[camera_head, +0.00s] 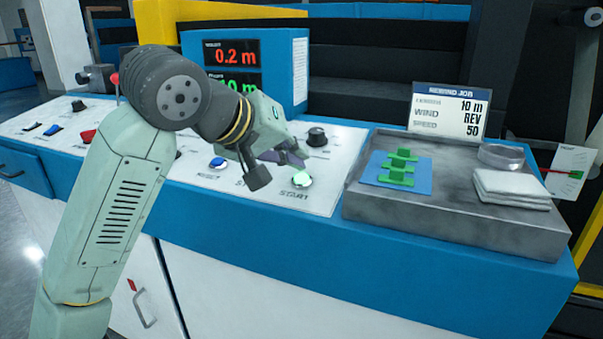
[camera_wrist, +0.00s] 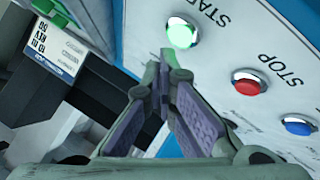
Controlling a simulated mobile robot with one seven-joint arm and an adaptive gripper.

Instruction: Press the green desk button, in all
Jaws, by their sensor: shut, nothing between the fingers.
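The green button (camera_head: 302,179) sits on the white top of the desk, with the word START printed beside it, and it looks lit. It also shows in the wrist view (camera_wrist: 181,33), round, with a pale metal rim. My gripper (camera_head: 297,160) is over the desk just behind the green button in the head view. In the wrist view my gripper's fingertips (camera_wrist: 165,56) are together and empty, close below the green button in the picture. A small gap shows between the tips and the button there. I cannot tell how high the tips are above it.
A red STOP button (camera_wrist: 249,82) and a blue button (camera_wrist: 298,124) sit in line with the green one. A black knob (camera_head: 317,137) stands behind it. A metal tray (camera_head: 450,220) with green parts and white cloths is at right. A display box (camera_head: 290,75) stands behind.

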